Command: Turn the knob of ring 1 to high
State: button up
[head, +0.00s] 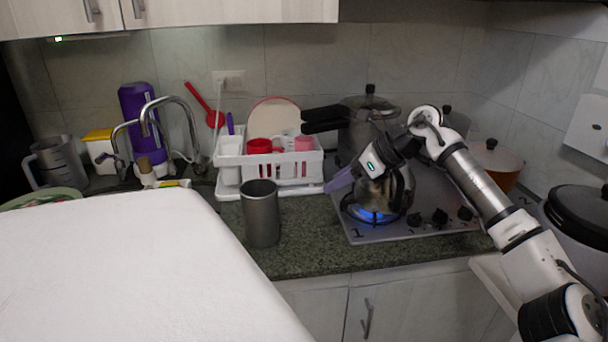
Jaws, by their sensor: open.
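The stove top (400,234) sits at the right of the counter. A printed "1" shows at its front left corner, beside the left burner, where a blue flame (372,216) burns. A row of black knobs lies along its front edge: a left knob (414,219), a middle knob (440,216) and a right knob (465,213). I cannot read their settings. My gripper (378,203) is above the lit burner, left of the knobs and apart from them. It is open; its dark fingers are hard to separate from the shiny kettle (372,190) behind them.
A pressure cooker (362,130) with a black handle stands behind my gripper. An orange pot (498,162) is at the back right, and a large black-lidded pot (582,212) at the right. A metal cup (261,215) and white dish rack (290,172) stand left of the stove.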

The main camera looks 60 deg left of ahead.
jog(key=s+a+r+g, duration=0.1)
jog(key=s+a+g, duration=0.1)
jog(key=s, duration=0.4)
jog(key=shift+a+r+n+y, duration=0.15)
jog(key=shift+a+n+y, duration=0.15)
jog(key=shift+a, duration=0.1)
